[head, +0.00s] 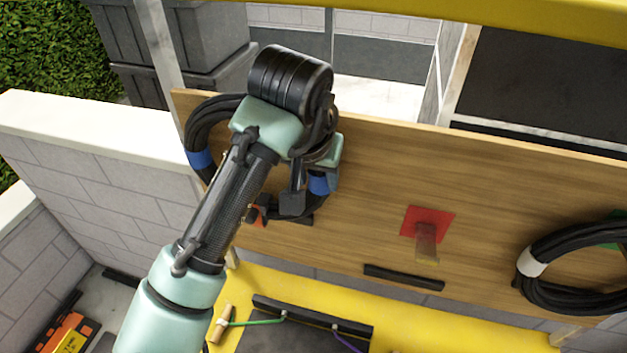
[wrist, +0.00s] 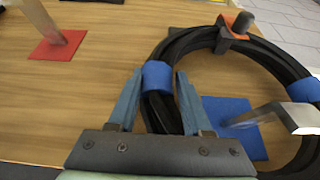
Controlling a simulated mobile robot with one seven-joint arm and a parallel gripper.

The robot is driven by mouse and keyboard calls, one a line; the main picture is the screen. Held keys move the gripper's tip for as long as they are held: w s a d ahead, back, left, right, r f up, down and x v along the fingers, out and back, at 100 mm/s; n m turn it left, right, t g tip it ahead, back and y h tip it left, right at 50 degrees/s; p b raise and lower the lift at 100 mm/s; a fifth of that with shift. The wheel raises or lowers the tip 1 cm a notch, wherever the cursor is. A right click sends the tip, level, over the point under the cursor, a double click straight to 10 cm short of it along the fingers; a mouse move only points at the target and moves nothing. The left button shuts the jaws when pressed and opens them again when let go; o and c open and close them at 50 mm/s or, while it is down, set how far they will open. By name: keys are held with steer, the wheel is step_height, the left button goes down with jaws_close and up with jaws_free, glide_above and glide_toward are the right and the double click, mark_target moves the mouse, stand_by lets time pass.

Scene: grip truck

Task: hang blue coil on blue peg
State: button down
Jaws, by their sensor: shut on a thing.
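The blue coil is a black cable ring with blue bands (head: 201,158), upright against the wooden board at the left in the head view. It also shows in the wrist view (wrist: 184,45). My gripper (head: 327,178) is shut on its side at one blue band, with a finger on each side in the wrist view (wrist: 160,78). The blue peg is a grey bar (wrist: 285,117) on a blue square plate (wrist: 235,125). It appears inside the ring, its outer end overlapping the far side of the coil. Whether the coil rests on it, I cannot tell. My arm hides the peg in the head view.
A red plate with a peg (head: 427,224) is bare at the board's middle. A white-banded coil (head: 535,262) hangs at the right by a green plate. A dark clip with orange (wrist: 232,32) sits at the blue coil's rim. A yellow deck (head: 400,310) lies below.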

steer(key=shift+w+d+f+b, duration=0.15)
steer(key=shift+w+f+b, duration=0.3)
steer(key=shift+f, duration=0.15)
steer(key=shift+s+d+f+b, duration=0.1)
steer(key=shift+f+b, duration=0.2)
steer(key=shift+f, duration=0.3)
steer(key=shift+s+d+f+b, duration=0.1)
steer(key=shift+f+b, duration=0.15)
steer(key=shift+f, duration=0.35)
steer(key=shift+w+a+f, duration=0.2)
steer(key=shift+w+f, duration=0.05)
steer(key=shift+w, duration=0.25)
steer(key=shift+r, duration=0.15)
steer(key=c, duration=0.5)
jaws_free()
steer(key=shift+d, duration=0.1)
steer(key=shift+o, duration=1.2)
steer(key=shift+s+f, duration=0.15)
steer(key=shift+f, duration=0.2)
steer(key=shift+b+v, duration=1.55)
steer(key=shift+v, duration=2.4)
